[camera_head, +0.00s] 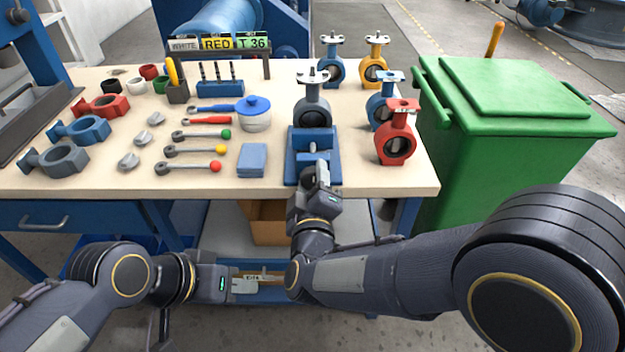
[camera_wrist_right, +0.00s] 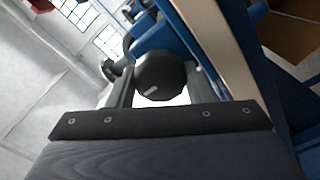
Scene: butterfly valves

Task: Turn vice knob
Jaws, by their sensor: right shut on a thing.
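The blue vice (camera_head: 303,165) stands at the front edge of the workbench, right of its middle. A grey butterfly valve (camera_head: 312,112) stands upright at the vice's far end; I cannot tell how firmly the jaws hold it. The dark round vice knob (camera_wrist_right: 160,75) sits between the two fingers of my right gripper (camera_wrist_right: 158,88) in the right wrist view. In the head view my right gripper (camera_head: 320,178) is at the vice's near end, shut on the knob and mostly hiding it. My left gripper (camera_head: 262,280) is low in front of the bench, away from the vice; its finger gap is unclear.
Red (camera_head: 396,135), blue (camera_head: 380,108) and yellow (camera_head: 375,68) valves stand right of the vice. A blue block (camera_head: 251,161), a blue-lidded pot (camera_head: 255,115) and several levers lie to its left. A green bin (camera_head: 510,115) stands right of the bench (camera_head: 110,182).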

